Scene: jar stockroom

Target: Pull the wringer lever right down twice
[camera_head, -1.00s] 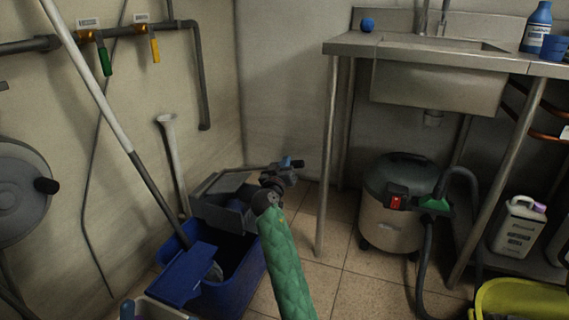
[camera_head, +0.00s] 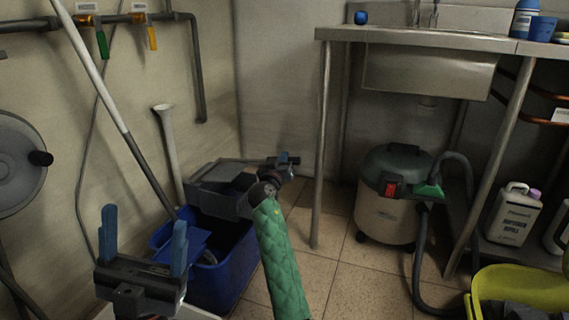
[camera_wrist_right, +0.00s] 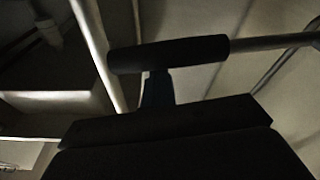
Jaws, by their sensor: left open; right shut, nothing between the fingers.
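A blue mop bucket (camera_head: 238,262) stands on the floor with a grey wringer (camera_head: 215,192) on it. The wringer lever (camera_head: 238,160) is a thin metal bar running roughly level to the right. In the right wrist view its dark grip (camera_wrist_right: 168,55) lies across the middle. My right gripper (camera_head: 289,158), on the green-sleeved arm, is shut and empty at the lever's end. Its blue fingertip (camera_wrist_right: 157,88) shows against the grip's lower edge; I cannot tell whether they touch. My left gripper (camera_head: 145,240) is open and empty in front of the bucket.
A mop handle (camera_head: 105,90) leans across the left, beside a white upright tube (camera_head: 170,150). A steel sink (camera_head: 430,70) stands at the right, with a vacuum cleaner (camera_head: 388,205) below. A yellow bucket (camera_head: 520,288) is at lower right. Some tiled floor between is clear.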

